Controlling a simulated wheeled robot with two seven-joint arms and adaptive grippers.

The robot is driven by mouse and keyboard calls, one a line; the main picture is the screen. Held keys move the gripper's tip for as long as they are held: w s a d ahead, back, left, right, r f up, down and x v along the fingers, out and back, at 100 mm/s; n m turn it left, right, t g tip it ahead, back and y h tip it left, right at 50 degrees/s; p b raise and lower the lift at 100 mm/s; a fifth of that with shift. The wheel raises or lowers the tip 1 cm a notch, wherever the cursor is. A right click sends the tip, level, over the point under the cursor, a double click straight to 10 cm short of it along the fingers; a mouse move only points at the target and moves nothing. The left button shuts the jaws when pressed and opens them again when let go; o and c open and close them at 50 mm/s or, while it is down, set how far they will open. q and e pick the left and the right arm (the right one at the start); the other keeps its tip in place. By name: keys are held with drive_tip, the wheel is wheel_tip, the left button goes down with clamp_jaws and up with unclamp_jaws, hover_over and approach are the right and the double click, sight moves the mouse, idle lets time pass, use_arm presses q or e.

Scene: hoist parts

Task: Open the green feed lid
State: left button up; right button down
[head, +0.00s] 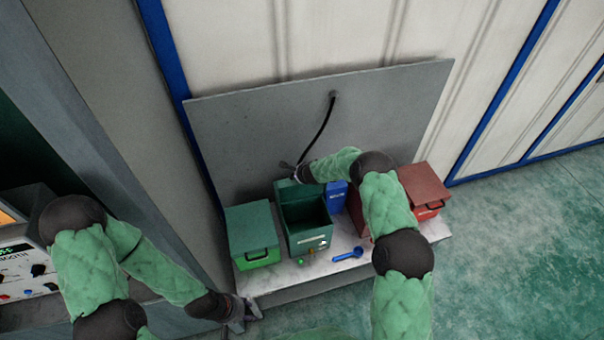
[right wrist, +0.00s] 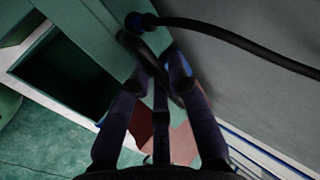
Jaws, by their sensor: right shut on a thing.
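The green feed box (head: 310,243) stands in the middle of the bench with its top open and a dark inside. Its green lid (head: 296,190) is raised at the back edge; the box's dark opening also shows in the right wrist view (right wrist: 62,72). My right gripper (head: 300,173) reaches over from the right, behind the opening. In the right wrist view its fingers (right wrist: 165,75) are shut on a black curved handle by the green lid. The handle is partly hidden by the fingers. My left gripper (head: 243,312) is low at the bench's front left corner, apart from the boxes, open and empty.
A closed green box (head: 252,229) stands left, a red box (head: 424,187) right, and a blue container (head: 336,195) between. A blue scoop (head: 348,254) lies in front. A black cable (head: 320,132) hangs from the grey panel (head: 255,135) close to my right gripper.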

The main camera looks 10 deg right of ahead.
drive_tip(key=shift+w+d+r, duration=0.1)
drive_tip(key=shift+w+r, duration=0.1)
drive_tip(key=shift+r, duration=0.05)
drive_tip(key=c, duration=1.2)
unclamp_jaws()
drive_tip(key=shift+s, duration=0.1)
drive_tip(key=shift+f, duration=0.1)
drive_tip(key=shift+s, duration=0.1)
drive_tip(key=shift+v, duration=5.95)
